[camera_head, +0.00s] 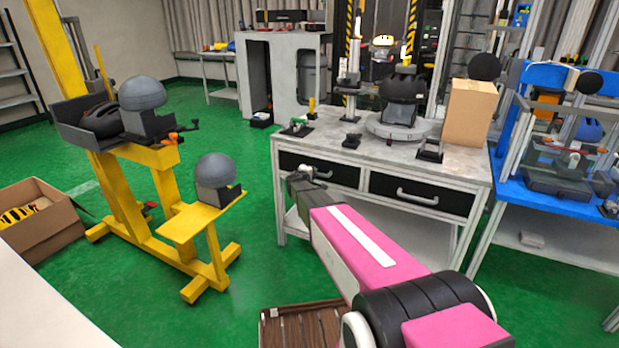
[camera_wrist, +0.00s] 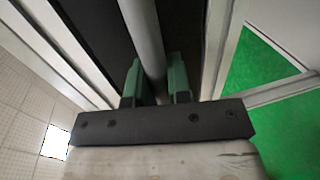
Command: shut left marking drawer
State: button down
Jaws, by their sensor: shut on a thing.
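The left marking drawer (camera_head: 343,173) has a black front under the grey workbench top. Its front looks about flush with the bench frame; a small gap cannot be told. My gripper (camera_head: 314,175) is at this drawer's front and partly covers it and its handle. In the wrist view, the green fingers of my gripper (camera_wrist: 156,82) stand on both sides of the drawer's grey bar handle (camera_wrist: 143,40), shut on it. The black drawer front (camera_wrist: 97,28) shows behind the bar.
The right drawer (camera_head: 422,194) sits beside it, its handle free. The workbench (camera_head: 350,140) carries a helmet on a stand (camera_head: 403,95) and a cardboard box (camera_head: 469,110). A yellow stand (camera_head: 160,200) is to the left. Green floor is clear between them.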

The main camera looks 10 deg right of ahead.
jog(key=shift+w, duration=0.2)
jog(key=c, duration=1.1)
grip_release()
jog(key=shift+d, duration=0.15)
jog(key=shift+o, duration=0.2)
jog(key=shift+s, duration=0.1)
jog(key=v, duration=1)
jog(key=shift+s+a, duration=0.25)
